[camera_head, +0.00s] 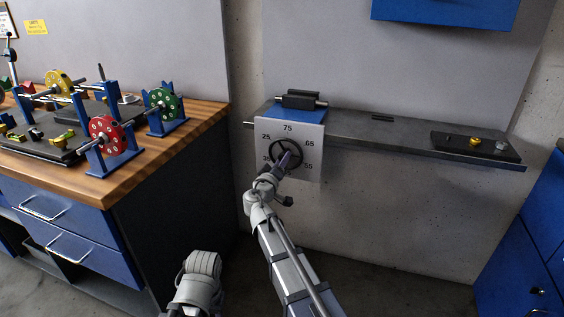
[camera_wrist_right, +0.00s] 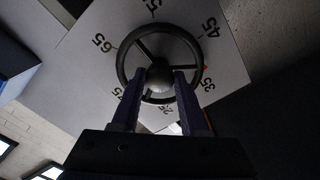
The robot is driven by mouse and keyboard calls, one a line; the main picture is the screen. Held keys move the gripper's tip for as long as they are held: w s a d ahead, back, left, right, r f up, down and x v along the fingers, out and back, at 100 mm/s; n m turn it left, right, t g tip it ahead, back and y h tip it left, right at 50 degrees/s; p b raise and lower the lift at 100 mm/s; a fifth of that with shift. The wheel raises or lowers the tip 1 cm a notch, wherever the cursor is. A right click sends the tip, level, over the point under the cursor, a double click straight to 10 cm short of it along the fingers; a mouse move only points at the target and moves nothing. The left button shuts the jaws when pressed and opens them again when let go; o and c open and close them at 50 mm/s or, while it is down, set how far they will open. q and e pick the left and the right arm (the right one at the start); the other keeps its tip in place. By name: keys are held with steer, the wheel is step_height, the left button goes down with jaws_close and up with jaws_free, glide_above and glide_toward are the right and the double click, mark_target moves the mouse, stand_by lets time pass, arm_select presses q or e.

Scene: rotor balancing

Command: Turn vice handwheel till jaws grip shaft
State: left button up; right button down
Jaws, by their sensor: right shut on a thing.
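The vice has dark jaws (camera_head: 300,98) on a blue body (camera_head: 296,115) at the left end of the wall shelf. The black handwheel (camera_head: 298,150) sits on a white dial plate (camera_head: 313,168) below. My right gripper (camera_head: 288,160) reaches it from the front. In the right wrist view, its fingers (camera_wrist_right: 160,76) are shut on the hub of the handwheel (camera_wrist_right: 202,52). A red mark (camera_wrist_right: 205,68) lies near the 35. My left gripper is out of view.
The wooden bench (camera_head: 200,112) at left holds red (camera_head: 107,134), green (camera_head: 166,104) and yellow (camera_head: 58,83) rotors on blue stands. Blue cabinets (camera_head: 510,280) stand at right.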

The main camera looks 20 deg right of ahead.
steer(key=shift+s, duration=0.1)
stand_by(0.4)
steer(key=shift+c, duration=2.1)
jaws_free()
steer(key=v, duration=0.7)
steer(key=shift+s+a, duration=0.25)
steer(key=shift+s, duration=0.05)
